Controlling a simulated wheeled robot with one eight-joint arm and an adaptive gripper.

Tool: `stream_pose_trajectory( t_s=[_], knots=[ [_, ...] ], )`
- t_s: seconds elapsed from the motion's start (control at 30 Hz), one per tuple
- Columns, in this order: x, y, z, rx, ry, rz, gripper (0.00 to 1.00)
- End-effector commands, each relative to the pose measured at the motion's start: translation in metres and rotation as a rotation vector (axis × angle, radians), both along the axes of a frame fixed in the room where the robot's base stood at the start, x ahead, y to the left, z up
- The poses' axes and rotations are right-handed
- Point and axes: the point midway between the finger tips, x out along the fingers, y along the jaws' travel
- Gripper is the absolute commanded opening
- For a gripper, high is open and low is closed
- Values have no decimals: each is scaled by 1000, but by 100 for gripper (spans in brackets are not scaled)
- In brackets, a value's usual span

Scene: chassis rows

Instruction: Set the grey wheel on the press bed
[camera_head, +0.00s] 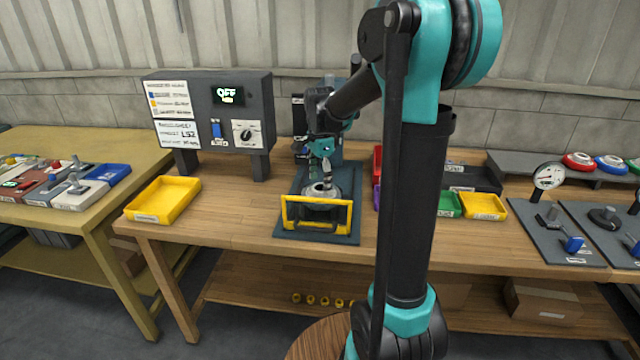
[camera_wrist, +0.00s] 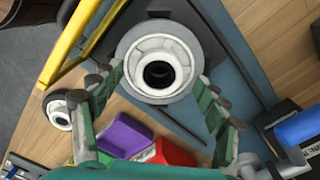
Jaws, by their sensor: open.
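The light grey wheel (camera_wrist: 160,46), round with a dark centre hole, sits on the round grey press bed (camera_wrist: 200,52) in the wrist view. In the head view the wheel (camera_head: 322,190) shows small below my gripper (camera_head: 321,176), behind the yellow guard frame (camera_head: 316,200) of the press. My gripper (camera_wrist: 158,82) is open, with one green finger on each side of the wheel. There is visible space beside the fingers. The wheel's underside and its exact seating are hidden.
A control box (camera_head: 208,112) reading OFF stands behind left. A yellow tray (camera_head: 163,199) lies left of the press baseplate (camera_head: 350,238). Purple (camera_wrist: 124,136) and red (camera_wrist: 170,154) bins are close by in the wrist view. Gauge fixtures (camera_head: 560,232) stand at the right.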

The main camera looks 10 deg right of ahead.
Motion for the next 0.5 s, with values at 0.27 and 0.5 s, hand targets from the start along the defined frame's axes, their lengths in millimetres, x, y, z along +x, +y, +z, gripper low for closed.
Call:
stream_pose_trajectory(
  t_s=[0.27, 0.5],
  knots=[
    [-1, 0, 51, 0, 0, 0, 74],
    [0, 0, 93, 0, 0, 0, 74]
  ],
)
